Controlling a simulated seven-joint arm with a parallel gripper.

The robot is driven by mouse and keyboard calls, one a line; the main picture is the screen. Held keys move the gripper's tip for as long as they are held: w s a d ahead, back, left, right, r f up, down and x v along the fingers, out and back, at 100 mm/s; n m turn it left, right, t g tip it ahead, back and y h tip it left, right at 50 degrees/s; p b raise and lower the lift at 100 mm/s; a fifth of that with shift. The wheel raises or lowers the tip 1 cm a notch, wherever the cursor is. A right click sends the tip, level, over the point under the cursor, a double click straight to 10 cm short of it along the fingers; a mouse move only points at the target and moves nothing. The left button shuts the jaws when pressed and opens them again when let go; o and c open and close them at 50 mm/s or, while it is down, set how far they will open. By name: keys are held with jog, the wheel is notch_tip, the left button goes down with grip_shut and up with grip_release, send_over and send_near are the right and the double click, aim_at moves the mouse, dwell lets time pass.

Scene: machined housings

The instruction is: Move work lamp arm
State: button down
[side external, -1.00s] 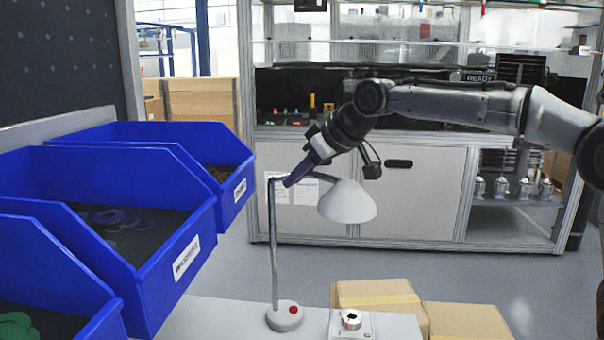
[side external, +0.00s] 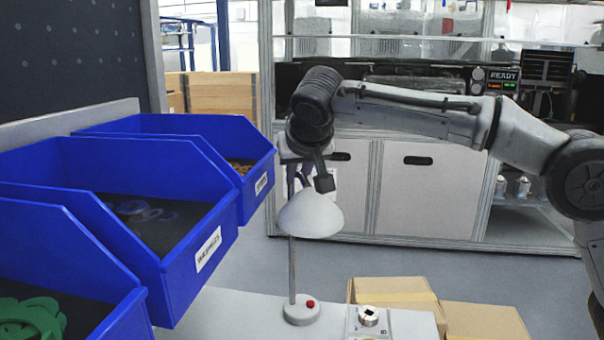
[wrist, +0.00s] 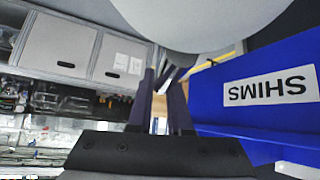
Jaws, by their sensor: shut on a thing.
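The work lamp has a white cone shade (side external: 310,213), a thin upright pole (side external: 292,270) and a round white base (side external: 301,310) with a red button, standing on the light bench. The shade now hangs nearly over the base, in front of the pole's top. My gripper (side external: 293,180) is just above and behind the shade, shut on the lamp arm; the shade and my wrist partly hide the grip. In the wrist view, the fingers of my gripper (wrist: 165,82) point up the picture, with the pale shade (wrist: 190,20) just beyond their tips.
Blue bins (side external: 185,245) stand close on the left; one labelled SHIMS (wrist: 270,90) is right beside my fingers in the wrist view. A small box with a round knob (side external: 368,317) sits right of the lamp base. Cardboard boxes (side external: 400,291) lie beyond it.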

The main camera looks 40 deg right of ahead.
jog(key=shift+a, duration=0.1)
dwell(0.4)
jog(key=c, duration=0.8)
grip_release()
jog(key=shift+c, duration=0.2)
jog(key=v, duration=1.3)
jog(key=shift+s+a+r, duration=0.15)
jog(key=shift+s+r, duration=0.05)
jog(key=shift+r, duration=0.1)
